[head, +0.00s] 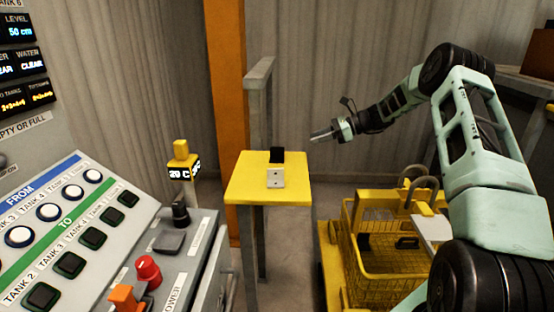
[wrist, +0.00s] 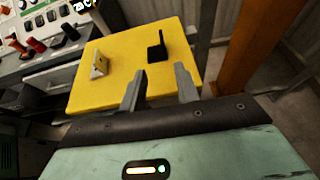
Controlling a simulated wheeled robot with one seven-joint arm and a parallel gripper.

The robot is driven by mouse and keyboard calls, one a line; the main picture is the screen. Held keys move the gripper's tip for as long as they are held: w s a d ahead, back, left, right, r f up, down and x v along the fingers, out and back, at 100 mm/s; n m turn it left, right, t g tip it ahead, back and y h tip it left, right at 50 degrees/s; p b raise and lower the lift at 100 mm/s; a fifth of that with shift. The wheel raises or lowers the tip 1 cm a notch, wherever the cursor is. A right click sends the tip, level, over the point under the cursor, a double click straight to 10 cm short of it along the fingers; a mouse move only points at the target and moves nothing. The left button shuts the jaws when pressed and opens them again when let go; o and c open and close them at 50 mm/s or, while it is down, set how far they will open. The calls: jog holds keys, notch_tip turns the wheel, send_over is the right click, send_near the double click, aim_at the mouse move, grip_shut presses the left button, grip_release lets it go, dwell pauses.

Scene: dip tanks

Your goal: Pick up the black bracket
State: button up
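The black bracket (head: 277,155) stands on the yellow table (head: 240,190), behind a white bracket (head: 275,178) in the head view. In the wrist view the black bracket (wrist: 157,50) has an upright plate and a flat foot, and the white bracket (wrist: 99,65) stands to its left. My gripper (head: 318,137) is to the right of the table in the head view, apart from both brackets. In the wrist view its two fingers (wrist: 160,82) are spread with nothing between them, and the black bracket lies beyond the fingertips.
A control panel (head: 60,215) with buttons and levers stands at the left. A yellow wire basket (head: 385,265) is to the right of the table. A grey post (head: 255,110) and an orange column (head: 226,90) rise behind the table. The table top around the brackets is clear.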

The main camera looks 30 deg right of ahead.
send_near(277, 156)
jog(key=w+a, duration=0.2)
jog(key=a, duration=0.1)
jog(key=shift+w+a+r, duration=0.1)
jog(key=shift+a+r, duration=0.1)
jog(key=shift+a, duration=0.1)
jog(key=shift+w+x, duration=0.15)
jog(key=shift+x, duration=1.2)
jog(key=shift+w+x, duration=0.15)
jog(key=shift+x, duration=1.15)
jog(key=shift+d+r, duration=0.15)
grip_shut()
